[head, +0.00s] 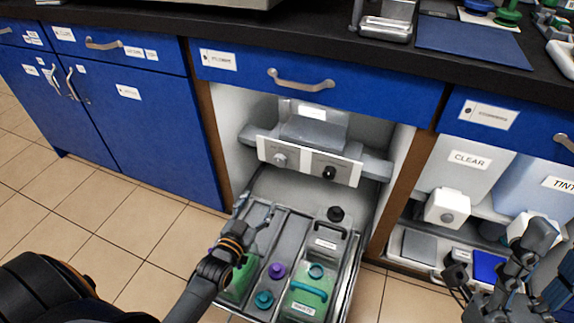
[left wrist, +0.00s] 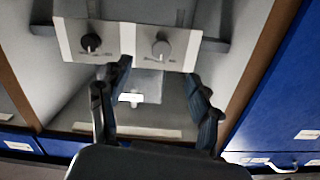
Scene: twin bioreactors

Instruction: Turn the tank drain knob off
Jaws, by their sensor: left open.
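A white panel (head: 308,161) under the sink-like grey housing in the open cabinet carries two knobs. A grey knob (head: 279,159) is on its left and a black knob (head: 329,172) on its right; their labels are too small to read. In the left wrist view the picture is turned over, with the black knob (left wrist: 91,42) left and the grey knob (left wrist: 161,48) right. My left gripper (head: 255,207) is open and empty, below and apart from the panel; its fingers (left wrist: 158,76) point toward the grey knob. My right gripper (head: 510,262) is at lower right, its jaws unclear.
A pulled-out tray (head: 349,262) with green-filled containers (head: 306,300) and a black-capped jug (head: 327,242) lies below the panel. Clear (head: 464,161) and tint (head: 545,185) tanks stand at right. A blue drawer (head: 315,85) is above; open tiled floor is at left.

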